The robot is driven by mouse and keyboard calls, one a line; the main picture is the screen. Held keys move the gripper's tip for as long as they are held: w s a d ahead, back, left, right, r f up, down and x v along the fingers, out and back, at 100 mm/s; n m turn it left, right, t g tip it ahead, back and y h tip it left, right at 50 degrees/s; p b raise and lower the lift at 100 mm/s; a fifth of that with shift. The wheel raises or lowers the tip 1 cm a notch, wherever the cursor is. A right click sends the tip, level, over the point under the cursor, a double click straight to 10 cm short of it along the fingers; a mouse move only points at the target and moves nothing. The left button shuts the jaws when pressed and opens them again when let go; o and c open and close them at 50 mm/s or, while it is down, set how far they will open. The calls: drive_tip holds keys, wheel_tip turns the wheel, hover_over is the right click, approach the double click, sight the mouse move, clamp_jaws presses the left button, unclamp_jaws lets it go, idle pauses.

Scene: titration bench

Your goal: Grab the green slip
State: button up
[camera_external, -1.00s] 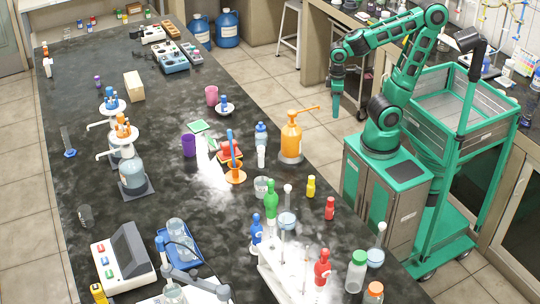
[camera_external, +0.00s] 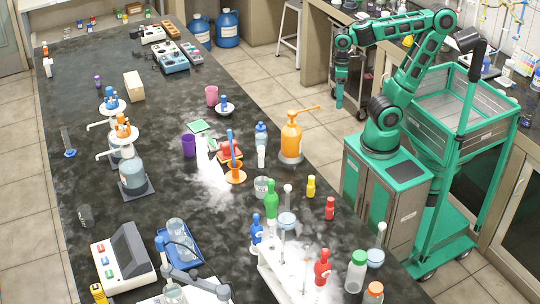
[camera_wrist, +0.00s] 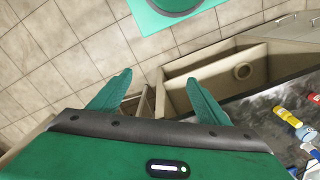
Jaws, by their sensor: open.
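My gripper (camera_external: 339,102) hangs off the bench's right side, over the floor and well apart from both. In the wrist view my gripper (camera_wrist: 160,98) has its two green fingers spread wide with nothing between them. Neither green piece can be made out in the wrist view.
An orange pump bottle (camera_external: 291,135) and a blue-capped bottle (camera_external: 261,134) stand between my arm and the green pieces. The purple cup (camera_external: 189,145), pink cup (camera_external: 211,95) and red stack (camera_external: 229,151) are close around them. The bench's upper left is mostly clear.

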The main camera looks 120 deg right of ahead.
drive_tip(key=w+d+n+t+h, duration=0.1)
drive_tip(key=w+d+t, duration=0.25)
drive_tip(key=w, duration=0.85)
drive_tip(key=w+d+n+t+h, duration=0.15)
drive_tip(key=w+d, duration=0.25)
drive_tip(key=w, duration=0.9)
drive_tip(key=n+t, duration=0.2)
drive_tip(key=t, duration=0.6)
hover_over(206, 139)
drive_tip(key=s, duration=0.2)
drive_tip(key=shift+s+f, duration=0.15)
drive_tip(key=shift+f, duration=2.05)
drive_tip(key=shift+s+f, duration=0.15)
drive_tip(key=shift+f, duration=2)
wheel_tip(206, 139, down, 2)
drive_tip(key=shift+f, duration=0.25)
drive_tip(key=shift+x, duration=0.95)
drive_tip(key=shift+w+d+f, duration=0.1)
drive_tip(key=shift+w+f, duration=0.25)
drive_tip(key=shift+w, duration=0.2)
drive_tip(key=shift+c, duration=0.6)
